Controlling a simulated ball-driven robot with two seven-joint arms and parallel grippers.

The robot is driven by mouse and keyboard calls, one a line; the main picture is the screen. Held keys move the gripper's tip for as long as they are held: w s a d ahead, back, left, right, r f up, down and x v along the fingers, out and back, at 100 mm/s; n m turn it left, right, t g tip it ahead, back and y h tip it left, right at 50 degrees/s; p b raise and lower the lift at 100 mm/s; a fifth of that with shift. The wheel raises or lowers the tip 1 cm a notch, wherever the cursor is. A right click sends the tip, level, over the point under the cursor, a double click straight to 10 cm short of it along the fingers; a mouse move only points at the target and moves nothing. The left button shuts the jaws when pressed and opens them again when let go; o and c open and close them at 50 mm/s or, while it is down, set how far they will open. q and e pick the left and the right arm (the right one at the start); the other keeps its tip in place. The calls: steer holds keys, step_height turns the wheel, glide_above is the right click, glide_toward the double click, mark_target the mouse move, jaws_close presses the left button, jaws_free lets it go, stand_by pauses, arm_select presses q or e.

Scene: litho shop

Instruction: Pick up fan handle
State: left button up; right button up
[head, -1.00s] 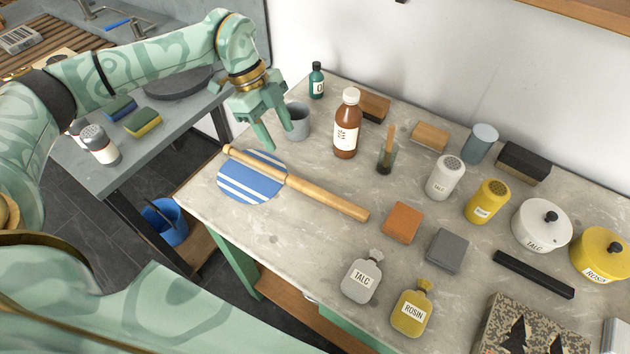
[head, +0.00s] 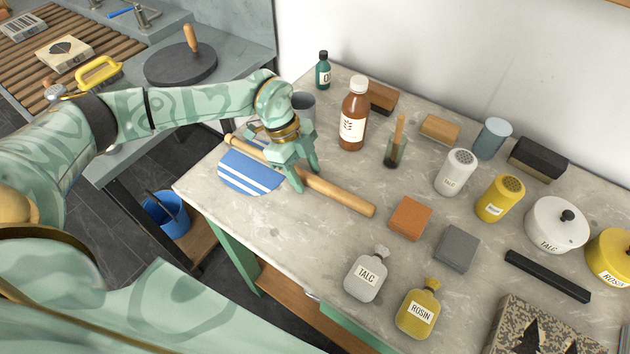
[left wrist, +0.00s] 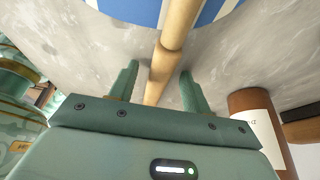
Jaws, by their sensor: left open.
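The fan is a blue paddle with white stripes (head: 243,174) and a long wooden handle (head: 340,195), lying on the stone worktop. It also shows in the left wrist view, with the handle (left wrist: 170,52) running between my fingers. My left gripper (head: 308,187) is open, with its fingers down on either side of the handle just beyond the paddle's edge. In the left wrist view its two fingers (left wrist: 160,85) stand apart from the wood, one on each side. The gripper hides part of the handle in the head view. My right gripper is not in view.
A grey cup (head: 303,106) and a brown bottle (head: 353,115) stand behind the gripper. Bare worktop lies in front of the handle.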

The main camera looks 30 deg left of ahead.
arm_select(q)
steer(key=shift+r, duration=0.1)
jaws_close()
